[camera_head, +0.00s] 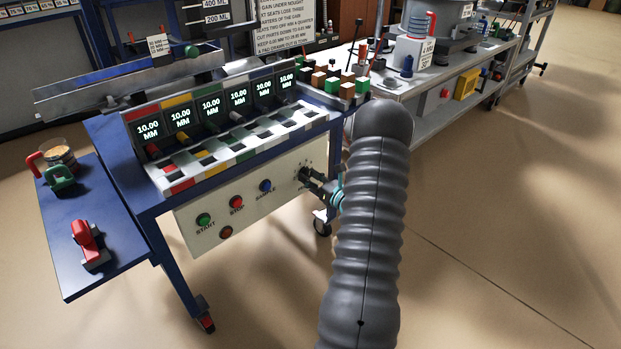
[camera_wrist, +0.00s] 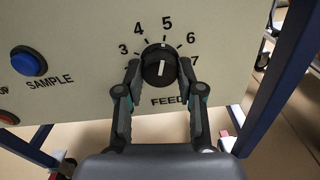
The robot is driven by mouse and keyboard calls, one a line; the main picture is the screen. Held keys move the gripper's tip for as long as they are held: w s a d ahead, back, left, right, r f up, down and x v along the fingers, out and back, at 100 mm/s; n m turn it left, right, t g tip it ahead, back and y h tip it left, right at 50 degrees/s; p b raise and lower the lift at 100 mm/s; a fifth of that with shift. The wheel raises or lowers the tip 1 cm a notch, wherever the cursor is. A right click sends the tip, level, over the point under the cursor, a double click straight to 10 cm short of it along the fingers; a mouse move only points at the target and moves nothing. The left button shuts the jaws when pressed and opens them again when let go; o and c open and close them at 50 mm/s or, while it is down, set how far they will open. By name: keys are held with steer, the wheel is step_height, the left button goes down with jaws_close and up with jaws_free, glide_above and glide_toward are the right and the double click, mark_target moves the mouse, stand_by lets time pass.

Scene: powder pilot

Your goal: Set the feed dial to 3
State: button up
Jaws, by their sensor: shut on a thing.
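The feed dial (camera_wrist: 159,67) is a round black knob with a white pointer line, on a cream panel (camera_wrist: 85,55) marked 3 to 7 around it and FEED below. Its pointer line is turned up, close to the 5. My gripper (camera_wrist: 160,72) is shut on the dial, one finger at its left side and one at its right. In the head view, my gripper (camera_head: 311,180) reaches the right end of the panel front. There the dial (camera_head: 303,173) is small and partly hidden by the fingers.
A blue SAMPLE button (camera_wrist: 28,62) sits left of the dial. Green START (camera_head: 204,220) and red STOP (camera_head: 236,202) buttons are further left on the panel. Blue frame legs (camera_wrist: 284,75) stand near the panel's right side. Open floor (camera_head: 500,230) lies to the right.

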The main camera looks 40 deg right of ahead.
steer(key=n+b, duration=0.3)
steer(key=b, duration=0.2)
steer(key=n+b, duration=0.4)
steer(key=b, duration=0.2)
steer(key=shift+d+f, duration=0.15)
steer(key=shift+f, duration=0.05)
steer(key=n, duration=0.1)
steer(key=n+b, duration=0.1)
steer(key=n, duration=0.1)
steer(key=shift+r+n+b, duration=0.25)
steer(key=shift+n+b, duration=0.1)
steer(key=shift+n, duration=0.05)
steer(key=shift+r+n, duration=0.1)
steer(key=shift+n, duration=2.2)
steer(key=o, duration=1.2)
steer(key=shift+c, duration=0.2)
